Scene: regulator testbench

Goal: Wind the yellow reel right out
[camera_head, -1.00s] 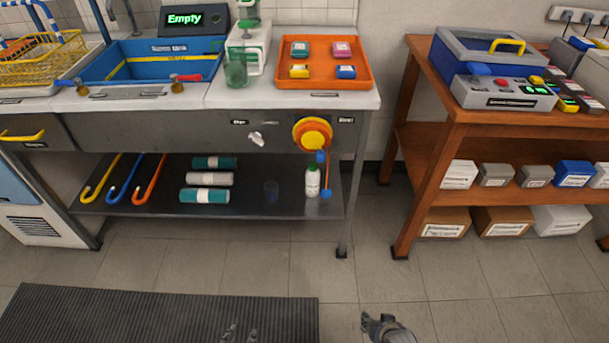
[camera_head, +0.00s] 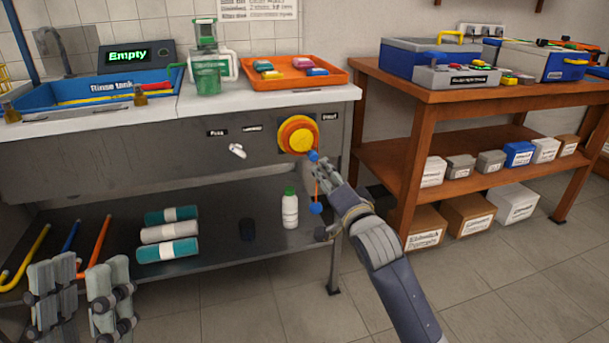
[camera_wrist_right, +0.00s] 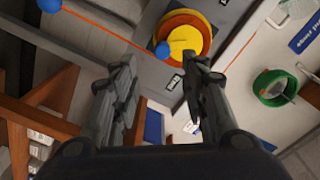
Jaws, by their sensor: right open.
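The yellow reel (camera_head: 301,139) with its orange rim is mounted on the grey front panel of the bench. A blue knob (camera_head: 313,156) sits at its lower edge, and an orange cord runs down from there to a blue ball (camera_head: 316,208). My right gripper (camera_head: 322,172) is just below the reel, close to the knob and cord; touching cannot be told. In the right wrist view the reel (camera_wrist_right: 184,40) lies beyond the open, empty fingers (camera_wrist_right: 160,85), with its blue knob (camera_wrist_right: 163,50) at the rim. My left gripper (camera_head: 83,290) is at the lower left, fingers apart and empty.
A white lever (camera_head: 237,151) is on the panel left of the reel. A white bottle (camera_head: 290,208) with a green cap stands on the lower shelf near the hanging ball. A wooden table (camera_head: 430,95) stands to the right. An orange tray (camera_head: 340,76) is on the bench top.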

